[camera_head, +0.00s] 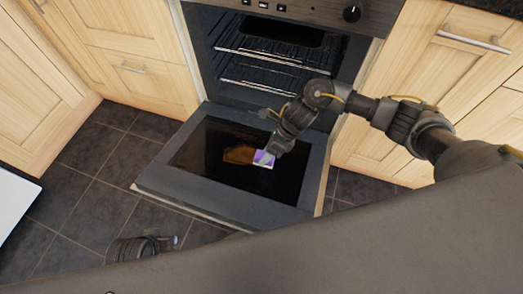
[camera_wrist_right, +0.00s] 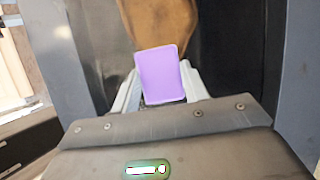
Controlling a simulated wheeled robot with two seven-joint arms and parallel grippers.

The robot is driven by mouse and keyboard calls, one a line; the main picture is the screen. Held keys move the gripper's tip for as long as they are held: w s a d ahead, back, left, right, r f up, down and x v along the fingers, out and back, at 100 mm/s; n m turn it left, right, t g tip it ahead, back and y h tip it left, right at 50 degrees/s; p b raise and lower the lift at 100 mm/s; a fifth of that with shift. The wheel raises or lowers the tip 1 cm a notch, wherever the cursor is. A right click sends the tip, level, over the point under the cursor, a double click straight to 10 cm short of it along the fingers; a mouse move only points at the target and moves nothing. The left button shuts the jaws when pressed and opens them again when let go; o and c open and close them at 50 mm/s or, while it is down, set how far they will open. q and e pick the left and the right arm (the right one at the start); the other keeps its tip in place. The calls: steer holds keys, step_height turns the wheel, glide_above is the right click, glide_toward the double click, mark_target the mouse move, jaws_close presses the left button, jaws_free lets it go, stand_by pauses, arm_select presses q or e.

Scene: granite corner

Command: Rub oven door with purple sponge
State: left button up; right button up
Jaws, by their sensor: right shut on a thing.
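The oven door (camera_head: 160,185) is folded down open, with a dark glass panel in a grey frame. A brown stain (camera_head: 238,154) lies on the glass. My right gripper (camera_head: 268,155) is shut on the purple sponge (camera_head: 262,159), over the glass at the right end of the stain. In the right wrist view the sponge (camera_wrist_right: 160,75) sits between the pale fingers, and the stain (camera_wrist_right: 158,25) shows just beyond it. I cannot tell if the sponge touches the glass. My left gripper (camera_head: 166,242) shows small at the lower left, away from the door; its fingers are unclear.
The oven cavity (camera_head: 270,65) with wire racks is open behind the door. Wooden cabinets stand on both sides (camera_head: 135,60). Dark floor tiles (camera_head: 90,205) are clear left of the door. A white-topped thing (camera_head: 12,205) is at the left edge.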

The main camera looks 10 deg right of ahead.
mark_target(256, 157)
steer(key=shift+s+a+r+p, duration=0.2)
steer(key=shift+s+a+p, duration=0.3)
steer(key=shift+s, duration=0.25)
steer(key=shift+w+a+f+b, duration=0.1)
steer(key=shift+w+a+b, duration=0.25)
steer(key=shift+a+b, duration=0.2)
steer(key=shift+w+a+f+b, duration=0.1)
steer(key=shift+w+a+b, duration=0.3)
steer(key=shift+a, duration=0.2)
steer(key=shift+w+a+r, duration=0.1)
steer(key=shift+w+a, duration=0.1)
steer(key=shift+a, duration=0.25)
steer(key=shift+w+a+f+b, duration=0.15)
steer(key=shift+w+a+b, duration=0.15)
steer(key=shift+a+b, duration=0.25)
steer(key=shift+w+a+f+b, duration=0.1)
steer(key=shift+w+a+b, duration=0.2)
steer(key=shift+a+b, duration=0.2)
steer(key=shift+w+a, duration=0.2)
steer(key=shift+a, duration=0.1)
steer(key=shift+w+a+r+b, duration=0.1)
steer(key=shift+w+a+b, duration=0.1)
steer(key=shift+b, duration=0.1)
steer(key=shift+a, duration=0.1)
